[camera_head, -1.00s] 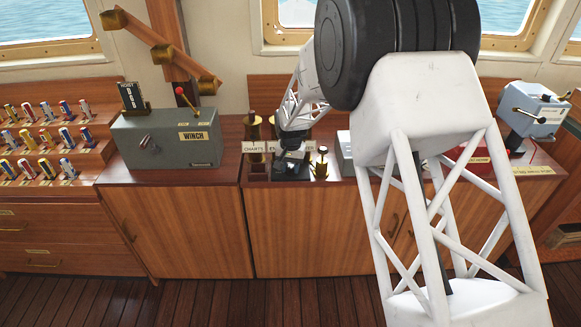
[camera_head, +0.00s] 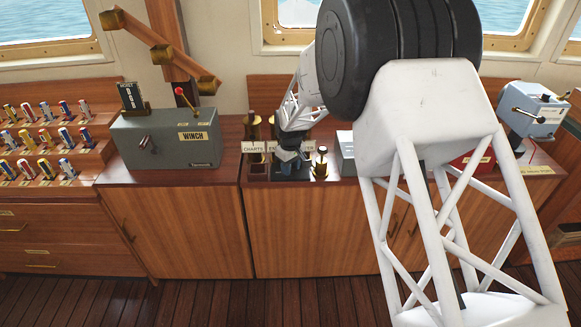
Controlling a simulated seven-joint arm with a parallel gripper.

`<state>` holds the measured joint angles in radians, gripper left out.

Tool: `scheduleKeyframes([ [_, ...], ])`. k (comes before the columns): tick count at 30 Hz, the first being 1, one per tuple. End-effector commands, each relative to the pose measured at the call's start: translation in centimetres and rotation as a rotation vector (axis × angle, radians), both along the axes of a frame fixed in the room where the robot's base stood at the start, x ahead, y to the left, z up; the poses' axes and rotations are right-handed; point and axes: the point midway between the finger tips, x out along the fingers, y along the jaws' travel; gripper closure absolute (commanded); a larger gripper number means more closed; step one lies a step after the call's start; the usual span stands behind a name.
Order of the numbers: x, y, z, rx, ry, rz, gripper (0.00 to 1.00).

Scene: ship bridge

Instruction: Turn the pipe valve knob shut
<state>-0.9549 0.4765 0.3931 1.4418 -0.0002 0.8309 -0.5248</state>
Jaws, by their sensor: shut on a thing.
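My gripper (camera_head: 290,158) is small in view, at the end of my white arm, pointing down over a dark panel on the wooden counter. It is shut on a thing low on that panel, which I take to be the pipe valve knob. The knob is mostly hidden behind the fingers, and how far it is turned cannot be told. A small brass fitting with a knob on top (camera_head: 320,163) stands just right of the gripper, apart from it.
A grey winch box (camera_head: 165,139) with a red-tipped lever stands to the left. Racks of small coloured handles (camera_head: 45,140) are at far left. A light blue box (camera_head: 533,110) stands at far right. My arm hides much of the right counter.

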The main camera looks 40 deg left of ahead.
Motion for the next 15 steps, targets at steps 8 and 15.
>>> scheduleKeyframes([
  [8,0.05,0.12,0.14,0.003,-0.002,0.161,0.88],
  [15,0.06,0.14,0.18,0.003,-0.002,0.214,0.88],
])
